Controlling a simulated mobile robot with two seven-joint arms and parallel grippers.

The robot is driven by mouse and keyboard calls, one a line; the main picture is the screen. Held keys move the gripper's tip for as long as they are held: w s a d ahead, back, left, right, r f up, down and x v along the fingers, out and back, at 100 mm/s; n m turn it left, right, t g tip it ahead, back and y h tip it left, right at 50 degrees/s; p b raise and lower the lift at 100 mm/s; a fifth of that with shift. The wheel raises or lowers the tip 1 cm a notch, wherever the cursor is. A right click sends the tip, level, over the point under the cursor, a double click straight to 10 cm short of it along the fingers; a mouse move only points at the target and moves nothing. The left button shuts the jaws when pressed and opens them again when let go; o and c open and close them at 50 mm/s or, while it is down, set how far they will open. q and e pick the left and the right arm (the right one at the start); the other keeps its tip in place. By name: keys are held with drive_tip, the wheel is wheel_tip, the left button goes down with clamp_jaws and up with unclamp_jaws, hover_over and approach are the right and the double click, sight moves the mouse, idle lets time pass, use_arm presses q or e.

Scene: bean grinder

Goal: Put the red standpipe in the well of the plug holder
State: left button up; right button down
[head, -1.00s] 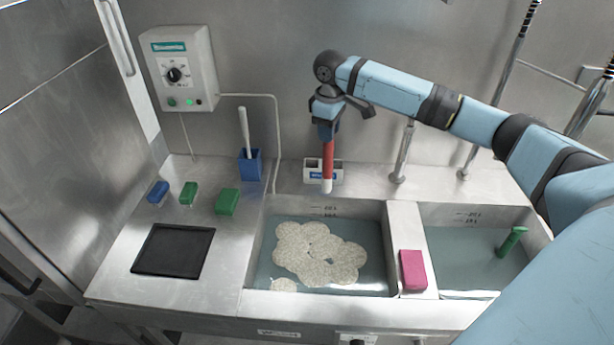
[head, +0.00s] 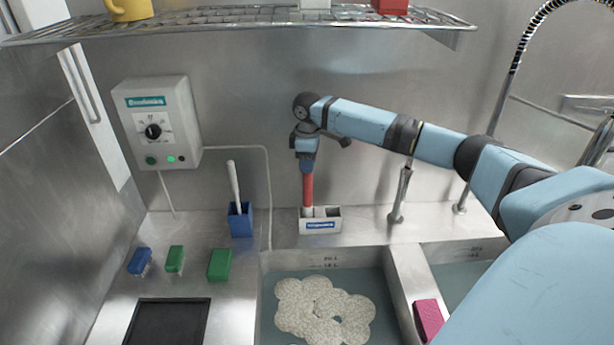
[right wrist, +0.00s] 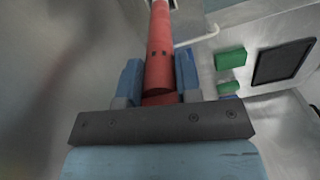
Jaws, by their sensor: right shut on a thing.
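The red standpipe (head: 308,188) is upright in the head view, with my right gripper (head: 305,165) shut on its upper part. It also shows in the right wrist view (right wrist: 160,60) between the two blue fingers. The white plug holder (head: 334,226) stands on the back ledge behind the left sink. The pipe's lower end meets the left compartment of the holder. I cannot tell whether it is inside the well or just above it, as the end is hidden or blends with the white. My left gripper is not in view.
A blue caddy (head: 240,220) with a white-handled tool stands left of the holder. A faucet (head: 400,195) stands to its right. A wire shelf (head: 240,28) crosses overhead. The left sink (head: 390,270) holds water with a pale grainy mass (head: 322,310). The ledge around the holder is clear.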

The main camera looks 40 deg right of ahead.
sight(307, 175)
wheel_tip(307, 175, down, 4)
drive_tip(key=shift+f, duration=0.15)
drive_tip(key=shift+f+p, duration=0.1)
drive_tip(key=shift+p, duration=0.25)
drive_tip(key=c, duration=0.8)
unclamp_jaws()
